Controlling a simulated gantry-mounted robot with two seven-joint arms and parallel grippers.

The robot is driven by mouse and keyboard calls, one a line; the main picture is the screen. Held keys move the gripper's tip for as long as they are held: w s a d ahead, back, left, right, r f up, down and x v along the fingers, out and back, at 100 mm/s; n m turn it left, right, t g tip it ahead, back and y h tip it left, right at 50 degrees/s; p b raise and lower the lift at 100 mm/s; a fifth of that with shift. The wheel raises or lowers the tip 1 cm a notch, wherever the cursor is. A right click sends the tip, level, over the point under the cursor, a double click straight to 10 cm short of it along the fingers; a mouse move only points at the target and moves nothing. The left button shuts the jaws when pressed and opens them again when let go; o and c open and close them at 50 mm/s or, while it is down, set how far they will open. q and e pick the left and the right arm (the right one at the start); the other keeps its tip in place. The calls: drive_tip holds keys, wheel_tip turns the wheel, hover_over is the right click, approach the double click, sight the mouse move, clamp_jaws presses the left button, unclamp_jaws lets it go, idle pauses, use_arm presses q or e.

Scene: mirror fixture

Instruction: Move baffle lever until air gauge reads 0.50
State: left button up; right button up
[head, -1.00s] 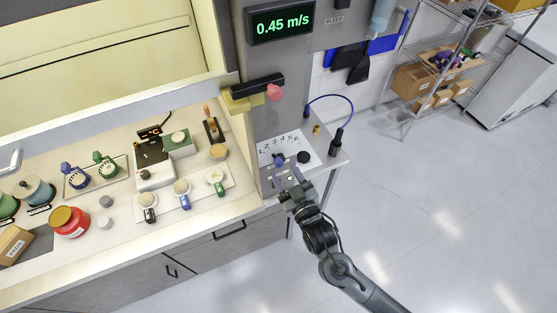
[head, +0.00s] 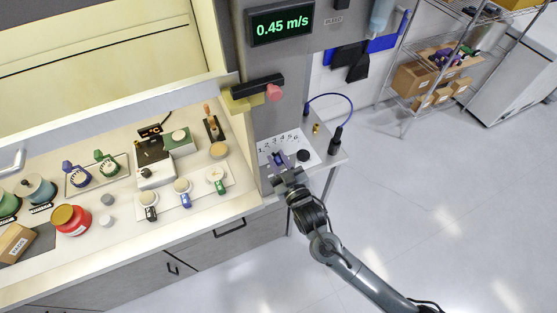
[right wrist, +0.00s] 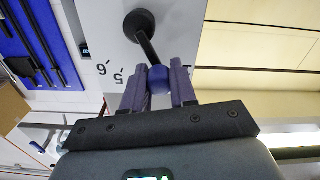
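The air gauge (head: 281,21) is a black display with green digits reading 0.45 m/s. The baffle lever has a round black hub (head: 303,156) on a white plate numbered 1 to 6. Its blue knob (head: 279,158) lies left of the hub in the head view. The right wrist view shows the hub (right wrist: 139,22), the dark rod and the blue knob (right wrist: 157,80). My right gripper (head: 281,166) has its fingers (right wrist: 158,82) on both sides of the knob, apparently touching it. My left gripper is not in view.
A blue cable (head: 333,97) arcs to a black plug right of the plate. A black bar with a red knob (head: 275,92) juts out above. The bench at left holds cups, a small device and a red jar (head: 69,221). Open floor lies to the right.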

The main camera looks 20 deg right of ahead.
clamp_jaws()
drive_tip(key=shift+d+r+m+p, duration=0.15)
drive_tip(key=shift+d+m+p, duration=0.15)
drive_tip(key=shift+m, duration=0.3)
drive_tip(key=shift+d+m, duration=0.4)
drive_tip(key=shift+m, duration=0.8)
drive_tip(key=o, duration=0.7)
unclamp_jaws()
